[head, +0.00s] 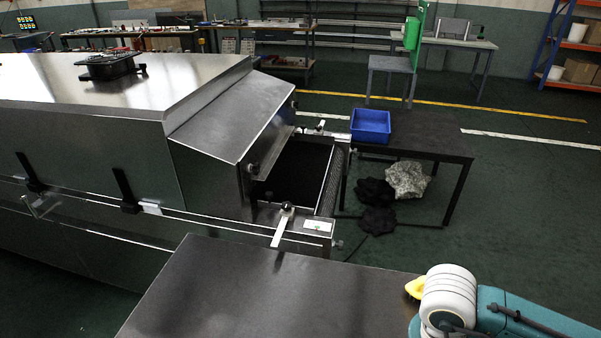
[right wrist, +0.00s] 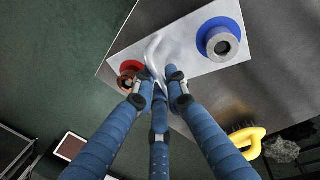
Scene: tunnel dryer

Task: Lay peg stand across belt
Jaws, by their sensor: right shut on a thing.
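The peg stand shows in the right wrist view as a pale metal plate (right wrist: 190,62) with a bent grey handle. A blue ring sits around a grey hub at one end, and a red ring with a brown centre at the other. My right gripper (right wrist: 158,84), with blue fingers, is shut on the handle near the red end. The plate is over the dark table; I cannot tell whether it touches. In the head view the stand and right gripper are hidden, and only my right arm shows. The black belt (head: 297,172) lies bare at the dryer's mouth. My left gripper is out of view.
A yellow-handled brush (right wrist: 247,140) lies by the gripper. A blue bin (head: 370,126) stands on a black table beyond the belt, with cloth heaps beneath.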

